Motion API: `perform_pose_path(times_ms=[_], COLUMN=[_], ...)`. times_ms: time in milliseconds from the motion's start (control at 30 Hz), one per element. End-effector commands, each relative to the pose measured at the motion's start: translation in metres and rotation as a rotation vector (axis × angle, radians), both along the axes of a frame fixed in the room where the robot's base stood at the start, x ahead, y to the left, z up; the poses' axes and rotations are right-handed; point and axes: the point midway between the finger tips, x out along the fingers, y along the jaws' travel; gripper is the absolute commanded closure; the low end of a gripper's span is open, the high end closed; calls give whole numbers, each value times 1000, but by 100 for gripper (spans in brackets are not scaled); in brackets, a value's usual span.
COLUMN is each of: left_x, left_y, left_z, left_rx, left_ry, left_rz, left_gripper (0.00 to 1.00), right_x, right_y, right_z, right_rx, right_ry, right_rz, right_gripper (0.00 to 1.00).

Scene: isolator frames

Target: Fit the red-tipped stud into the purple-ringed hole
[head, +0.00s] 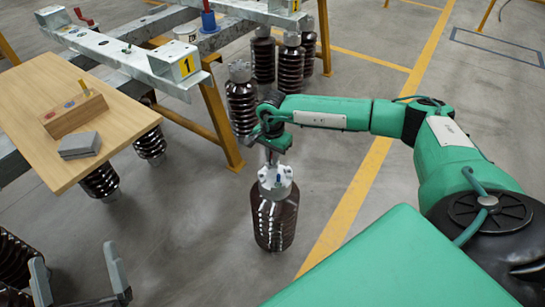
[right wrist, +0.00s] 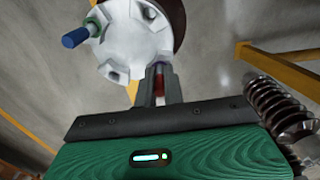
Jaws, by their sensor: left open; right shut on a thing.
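My right gripper (head: 275,160) is over the pale metal cap (head: 274,180) of a standing brown ribbed insulator (head: 274,222). In the right wrist view its fingers (right wrist: 155,85) are shut on the red-tipped stud (right wrist: 160,88), of which only a little red shows between them. The fingertips are at the edge of the cap (right wrist: 135,40). A trace of purple shows at the fingertips; the purple-ringed hole is mostly hidden, and I cannot tell whether the stud is in it. A blue-tipped stud (right wrist: 76,38) sticks out of a green-ringed hole in the cap.
A wooden table (head: 35,85) at the left bears a wooden block (head: 75,115) with a yellow-tipped stud (head: 83,87), and a grey block (head: 79,145). A steel beam frame (head: 110,50) stands behind. More insulators (head: 241,105) stand near the frame. Floor right of the held insulator is clear.

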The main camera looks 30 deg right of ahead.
Motion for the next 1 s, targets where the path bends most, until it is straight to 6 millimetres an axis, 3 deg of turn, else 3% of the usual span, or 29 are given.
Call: perform_pose_path(times_ms=[400, 433, 533, 933, 1000], left_x=[-2, -2, -2, -1, 2], left_y=[2, 2, 2, 1, -2], left_z=[5, 6, 6, 7, -6], left_rx=[-8, -9, -8, -6, 10], left_ry=[-33, -38, -36, -24, 41], left_rz=[4, 5, 5, 3, -4], left_gripper=[2, 2, 2, 2, 2], right_x=[0, 0, 0, 0, 0], right_y=[0, 0, 0, 0, 0], right_z=[-2, -2, -2, 1, 10], right_rx=[0, 0, 0, 0, 1], right_ry=[0, 0, 0, 0, -2], right_rz=[0, 0, 0, 0, 1], right_gripper=[100, 88, 68, 68, 68])
